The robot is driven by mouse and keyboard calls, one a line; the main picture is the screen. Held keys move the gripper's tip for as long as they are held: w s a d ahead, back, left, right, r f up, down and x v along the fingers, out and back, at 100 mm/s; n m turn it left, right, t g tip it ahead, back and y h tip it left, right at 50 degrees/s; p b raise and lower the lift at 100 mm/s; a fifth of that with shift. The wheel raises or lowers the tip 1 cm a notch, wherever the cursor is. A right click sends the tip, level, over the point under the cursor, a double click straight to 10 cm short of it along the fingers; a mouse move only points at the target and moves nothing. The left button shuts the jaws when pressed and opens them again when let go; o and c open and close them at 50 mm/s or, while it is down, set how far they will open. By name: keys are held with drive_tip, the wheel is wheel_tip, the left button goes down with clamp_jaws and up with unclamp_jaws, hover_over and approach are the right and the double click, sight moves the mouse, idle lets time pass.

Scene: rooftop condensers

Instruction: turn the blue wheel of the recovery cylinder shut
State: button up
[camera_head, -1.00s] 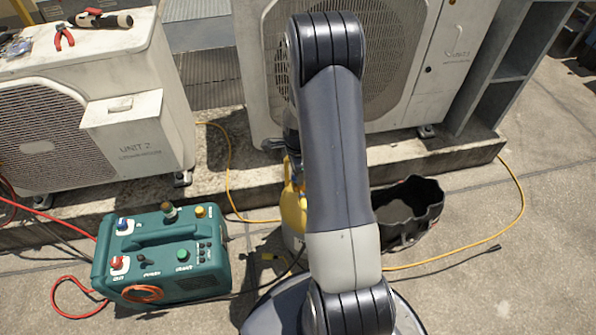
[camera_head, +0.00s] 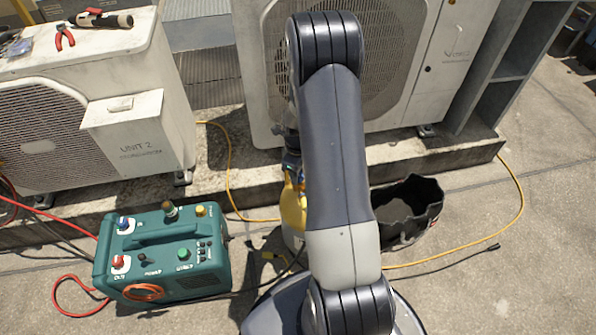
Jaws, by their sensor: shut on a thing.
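The recovery cylinder (camera_head: 292,208), with a yellow top and a pale body, stands on the ground behind my arm. My arm hides its right side. My gripper (camera_head: 292,168) is at the top of the cylinder, pointing down and partly hidden by my arm. It is shut on the blue wheel, of which only a little blue shows between the gripper and the yellow top. The fingertips are too small and covered to make out clearly.
A teal recovery machine (camera_head: 165,255) stands left of the cylinder, with red and yellow hoses around it. A black open bag (camera_head: 408,212) is on the right. Condenser units (camera_head: 130,135) stand on a concrete ledge behind. Open ground lies at the lower right.

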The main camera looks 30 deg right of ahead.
idle(0.3)
drive_tip(key=o, duration=1)
drive_tip(key=shift+c, duration=0.2)
wheel_tip(320, 180, up, 11)
drive_tip(key=p, duration=0.2)
drive_tip(key=shift+p, duration=0.4)
drive_tip(key=shift+f, duration=0.1)
